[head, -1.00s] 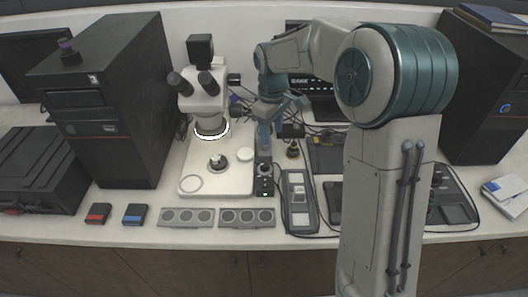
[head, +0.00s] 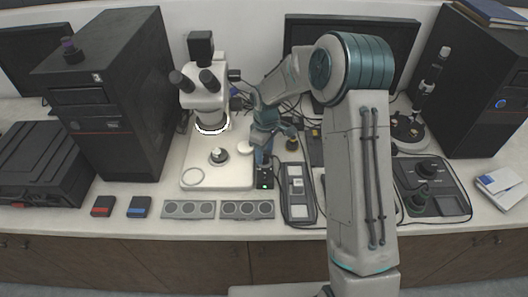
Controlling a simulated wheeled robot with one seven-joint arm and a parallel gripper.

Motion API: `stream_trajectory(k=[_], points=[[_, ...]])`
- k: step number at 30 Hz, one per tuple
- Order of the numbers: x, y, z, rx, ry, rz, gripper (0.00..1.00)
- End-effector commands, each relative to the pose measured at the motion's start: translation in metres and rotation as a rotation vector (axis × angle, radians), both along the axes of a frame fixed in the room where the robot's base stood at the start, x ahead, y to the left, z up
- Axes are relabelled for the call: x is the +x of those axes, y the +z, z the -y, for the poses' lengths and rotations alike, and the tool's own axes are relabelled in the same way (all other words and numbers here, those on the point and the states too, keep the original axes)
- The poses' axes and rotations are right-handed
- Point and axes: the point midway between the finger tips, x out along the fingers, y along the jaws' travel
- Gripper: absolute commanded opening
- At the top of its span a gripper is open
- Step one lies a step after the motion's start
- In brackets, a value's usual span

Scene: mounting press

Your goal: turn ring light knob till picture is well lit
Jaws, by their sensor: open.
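The microscope (head: 205,92) stands on its pale base at left of centre, with the ring light (head: 212,129) glowing white under its head. A small black box (head: 265,182) with a light spot on its front stands just right of the base; I take it to be the ring light's controller. My gripper (head: 263,161) points down at this box, open, and hides its upper part and any knob there. I cannot tell whether the fingers touch it. The monitor (head: 350,38) behind my arm shows a dark screen, partly hidden by the arm.
A black computer tower (head: 115,110) stands left of the microscope. Grey trays with round wells (head: 188,209) lie along the front. A long grey panel (head: 298,192) lies close right of the box. Cables (head: 300,118) run behind my gripper. A control pad (head: 432,185) lies at right.

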Motion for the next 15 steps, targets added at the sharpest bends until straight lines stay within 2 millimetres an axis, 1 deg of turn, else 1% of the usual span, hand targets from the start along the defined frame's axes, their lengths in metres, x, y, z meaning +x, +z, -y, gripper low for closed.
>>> stream_trajectory(k=[3,6,14,15], points=[[-0.001,-0.011,0.000,0.000,0.000,-0.001,0.51],[-0.001,-0.015,0.000,0.001,-0.001,-0.001,0.51],[-0.001,-0.016,0.000,0.001,-0.001,0.001,0.51],[-0.001,-0.016,0.000,0.000,-0.001,0.000,0.43]])
